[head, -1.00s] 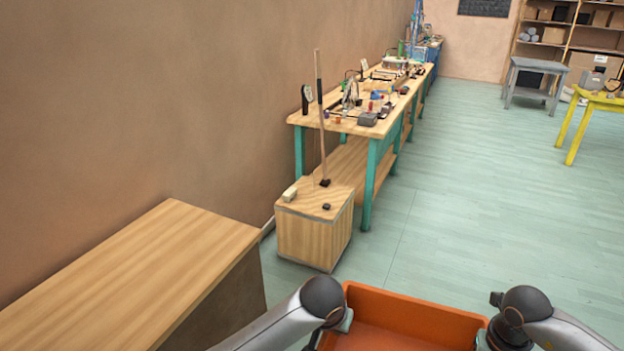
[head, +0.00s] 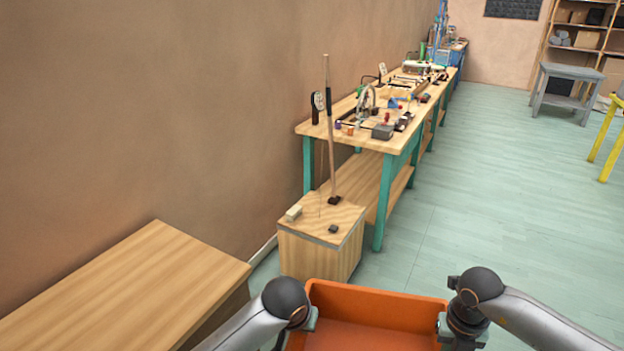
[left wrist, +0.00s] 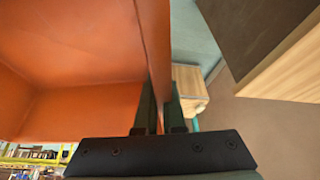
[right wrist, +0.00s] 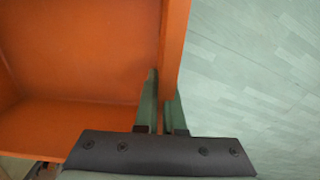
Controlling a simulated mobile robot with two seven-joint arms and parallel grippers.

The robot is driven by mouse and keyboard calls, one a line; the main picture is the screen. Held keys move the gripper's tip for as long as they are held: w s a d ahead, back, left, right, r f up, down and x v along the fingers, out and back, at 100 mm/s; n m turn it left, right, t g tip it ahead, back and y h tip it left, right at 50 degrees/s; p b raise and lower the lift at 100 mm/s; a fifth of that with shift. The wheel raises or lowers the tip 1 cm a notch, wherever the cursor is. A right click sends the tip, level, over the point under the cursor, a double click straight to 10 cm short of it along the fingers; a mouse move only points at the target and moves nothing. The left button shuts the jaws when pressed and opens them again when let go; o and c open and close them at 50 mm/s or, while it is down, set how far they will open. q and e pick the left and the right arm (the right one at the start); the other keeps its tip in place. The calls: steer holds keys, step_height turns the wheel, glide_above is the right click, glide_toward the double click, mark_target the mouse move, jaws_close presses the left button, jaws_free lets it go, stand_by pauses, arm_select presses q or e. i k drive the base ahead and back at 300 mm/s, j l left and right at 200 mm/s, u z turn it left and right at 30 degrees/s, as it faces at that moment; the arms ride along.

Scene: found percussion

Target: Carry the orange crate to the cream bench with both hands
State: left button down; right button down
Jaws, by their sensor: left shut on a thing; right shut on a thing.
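The orange crate (head: 375,306) is at the bottom of the head view, in front of me, and its near part is cut off by the frame. My left gripper (left wrist: 160,110) is shut on its left wall, with one finger on each side. My right gripper (right wrist: 160,105) is shut on its right wall in the same way. The floor of the crate that shows looks empty. The crate appears held above the green floor. I cannot make out a clearly cream bench in these frames.
A wood-topped surface (head: 120,285) is close at left, along the wall. A wooden box (head: 318,252) with a stick stands ahead, before a teal-legged workbench (head: 350,137) carrying many items. A grey table (head: 568,72) and yellow table (head: 603,143) are at right. Open floor (head: 480,200) lies right.

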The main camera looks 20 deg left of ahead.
mark_target(115, 325)
steer(key=i+u, duration=0.2)
steer(key=u, duration=0.15)
steer(key=i+u, duration=0.2)
steer(key=u, duration=0.15)
steer(key=i+j+u, duration=0.1)
steer(key=i+u, duration=0.15)
steer(key=u, duration=0.2)
steer(key=i+u, duration=0.25)
steer(key=u, duration=0.25)
steer(key=i+u, duration=0.25)
steer(key=u, duration=0.55)
